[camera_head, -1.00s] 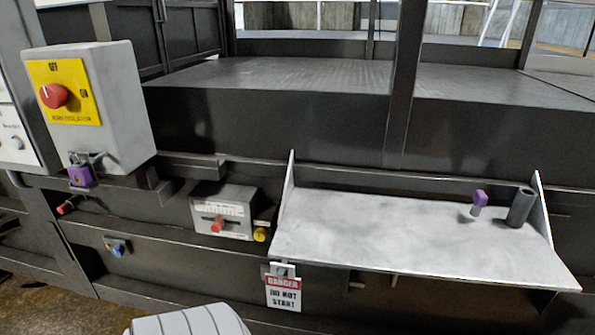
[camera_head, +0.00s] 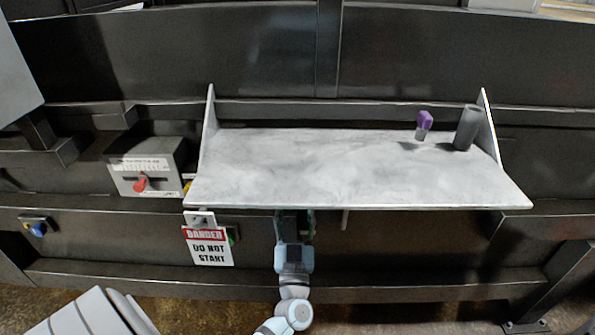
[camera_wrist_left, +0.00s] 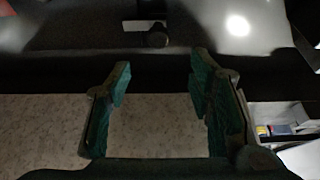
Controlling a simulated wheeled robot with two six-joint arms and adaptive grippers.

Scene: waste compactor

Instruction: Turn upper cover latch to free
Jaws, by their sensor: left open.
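My left gripper (camera_head: 295,222) reaches up from the bottom of the head view, with its fingertips partly hidden under the front edge of the shelf. In the left wrist view the left gripper (camera_wrist_left: 160,80) is open, its two teal fingers apart with nothing between them. Beyond the fingertips is a small dark rounded knob (camera_wrist_left: 156,38) on a dark plate, apart from the fingers. I cannot tell whether it is the upper cover latch or how it is turned. My right gripper is not in view.
A grey shelf (camera_head: 340,170) overhangs the gripper. It carries a purple-headed item (camera_head: 424,124) and a dark cylinder (camera_head: 467,128). A danger tag (camera_head: 208,246) hangs left of the gripper. A grey box with a red knob (camera_head: 146,168) is farther left.

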